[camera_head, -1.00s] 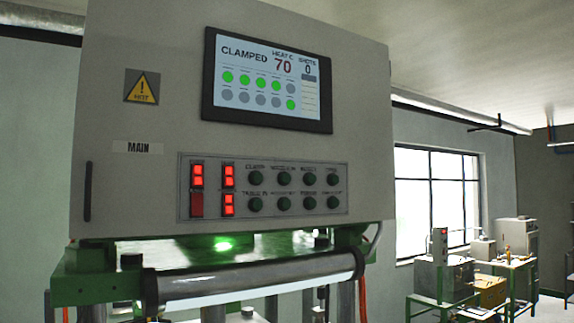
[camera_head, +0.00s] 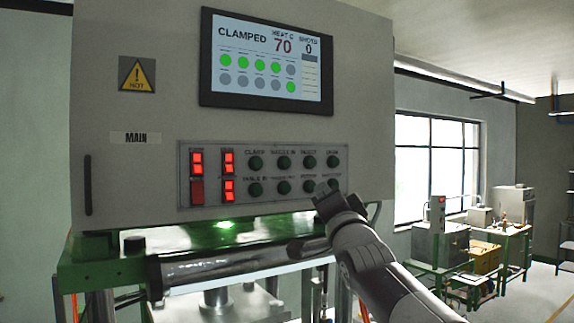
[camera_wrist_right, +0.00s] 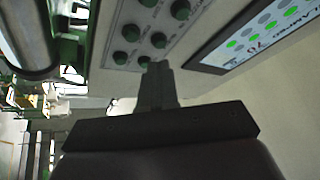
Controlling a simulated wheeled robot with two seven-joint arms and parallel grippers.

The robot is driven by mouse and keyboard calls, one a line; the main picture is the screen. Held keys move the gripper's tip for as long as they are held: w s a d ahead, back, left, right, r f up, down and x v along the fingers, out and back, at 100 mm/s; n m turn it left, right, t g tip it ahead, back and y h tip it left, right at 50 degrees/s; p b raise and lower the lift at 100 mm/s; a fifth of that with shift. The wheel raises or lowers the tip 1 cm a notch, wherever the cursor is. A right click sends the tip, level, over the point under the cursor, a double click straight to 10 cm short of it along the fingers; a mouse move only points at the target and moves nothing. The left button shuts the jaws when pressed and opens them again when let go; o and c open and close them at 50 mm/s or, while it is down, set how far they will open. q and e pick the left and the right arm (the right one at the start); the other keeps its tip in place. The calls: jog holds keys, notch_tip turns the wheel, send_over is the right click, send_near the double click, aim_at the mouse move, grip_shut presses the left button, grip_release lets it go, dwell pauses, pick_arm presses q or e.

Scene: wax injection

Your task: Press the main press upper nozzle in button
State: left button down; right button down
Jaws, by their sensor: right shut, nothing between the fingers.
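The main press control box (camera_head: 120,190), labelled MAIN, faces me in the head view. Its button panel (camera_head: 220,172) has two rows of round dark green buttons. The upper-row button second from left (camera_head: 283,163) has a small label that seems to read NOZZLE IN. My right gripper (camera_head: 324,190) is shut and empty, in front of the panel's lower right end, right of and below that button. In the right wrist view its fingertips (camera_wrist_right: 160,66) overlap the panel's end, close to a button (camera_wrist_right: 144,62); contact cannot be told. My left gripper is not in view.
The screen (camera_head: 266,60) reads CLAMPED, heat 70, shots 0, with several green lights. Red-lit displays (camera_head: 228,162) sit left of the buttons. A metal cylinder (camera_head: 215,268) runs below the box. Green-framed benches with machines (camera_head: 440,240) stand at the right, by a window.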

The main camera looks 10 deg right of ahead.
aim_at(285, 163)
jog(key=r+m, duration=0.1)
jog(key=s+r+m+t+y, duration=0.1)
jog(key=r, duration=0.1)
jog(key=s+r+m+t, duration=0.1)
jog(key=r, duration=0.1)
jog(key=shift+s+a+r, duration=0.15)
jog(key=shift+s+a, duration=0.1)
jog(key=shift+a, duration=0.15)
jog(key=shift+w, duration=0.1)
jog(key=shift+w+a+p, duration=0.5)
jog(key=shift+w+p, duration=0.25)
jog(key=shift+w, duration=0.6)
jog(key=shift+w+a+p, duration=0.55)
jog(key=shift+w+p, duration=0.15)
jog(key=shift+w, duration=0.65)
jog(key=shift+w+a+p, duration=0.5)
jog(key=shift+w+p, duration=0.25)
jog(key=shift+w, duration=0.6)
